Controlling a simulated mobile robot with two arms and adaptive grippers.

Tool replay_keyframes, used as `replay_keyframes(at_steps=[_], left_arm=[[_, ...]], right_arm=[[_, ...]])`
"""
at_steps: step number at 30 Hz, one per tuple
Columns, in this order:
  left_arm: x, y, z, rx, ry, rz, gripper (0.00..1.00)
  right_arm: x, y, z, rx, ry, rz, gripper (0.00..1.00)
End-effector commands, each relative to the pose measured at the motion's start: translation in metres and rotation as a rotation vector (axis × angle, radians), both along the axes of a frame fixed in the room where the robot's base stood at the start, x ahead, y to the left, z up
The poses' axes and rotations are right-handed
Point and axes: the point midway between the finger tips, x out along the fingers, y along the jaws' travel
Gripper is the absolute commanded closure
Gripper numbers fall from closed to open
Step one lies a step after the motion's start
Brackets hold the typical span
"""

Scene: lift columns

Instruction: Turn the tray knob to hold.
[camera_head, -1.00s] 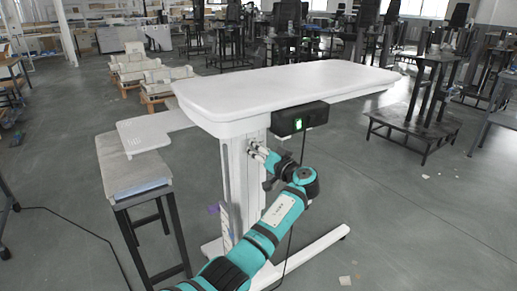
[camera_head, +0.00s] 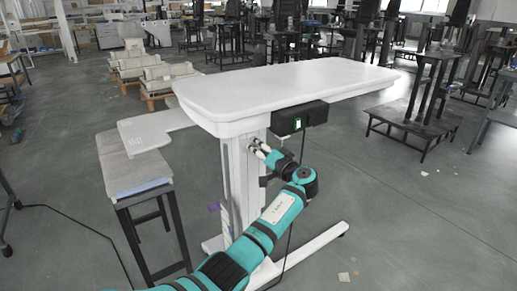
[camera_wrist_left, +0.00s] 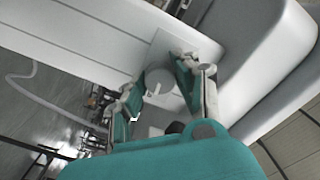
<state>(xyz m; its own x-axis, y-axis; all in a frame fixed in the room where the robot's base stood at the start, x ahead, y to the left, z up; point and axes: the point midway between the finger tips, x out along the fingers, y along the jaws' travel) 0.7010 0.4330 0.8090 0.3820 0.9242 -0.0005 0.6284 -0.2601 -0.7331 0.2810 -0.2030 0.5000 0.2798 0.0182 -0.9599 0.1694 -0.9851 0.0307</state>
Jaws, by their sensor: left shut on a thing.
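The tray knob (camera_wrist_left: 158,81) is a small round light-grey knob with a pale bar on its face, set on a square plate on the white column (camera_head: 243,190) in the left wrist view. My left gripper (camera_wrist_left: 162,88) has one finger on each side of it and is shut on it. In the head view the left gripper (camera_head: 254,144) is at the upper part of the column, just under the tabletop, and the knob cannot be made out there. I cannot read any hold mark. My right gripper is not in view.
The white tabletop (camera_head: 285,88) overhangs the gripper. A white side tray (camera_head: 150,130) sticks out left above a grey bench (camera_head: 135,172).

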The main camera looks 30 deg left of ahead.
Motion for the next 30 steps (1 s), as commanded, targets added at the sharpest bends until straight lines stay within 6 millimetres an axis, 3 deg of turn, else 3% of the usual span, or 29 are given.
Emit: replay_keyframes(at_steps=[3,4,9,20,30], left_arm=[[0.0,0.0,-0.001,0.0,0.002,-0.001,1.0],[0.0,0.0,-0.001,0.0,0.002,-0.001,0.68],[0.0,0.0,-0.001,0.0,0.001,-0.001,0.47],[-0.002,-0.007,0.0,0.0,-0.001,-0.003,0.47],[-0.027,-0.069,-0.001,-0.003,-0.001,-0.005,0.47]], right_arm=[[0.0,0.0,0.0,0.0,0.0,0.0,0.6],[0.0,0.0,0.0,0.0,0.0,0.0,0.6],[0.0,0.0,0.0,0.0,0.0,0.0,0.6],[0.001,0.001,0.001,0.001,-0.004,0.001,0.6],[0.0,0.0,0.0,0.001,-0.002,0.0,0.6]])
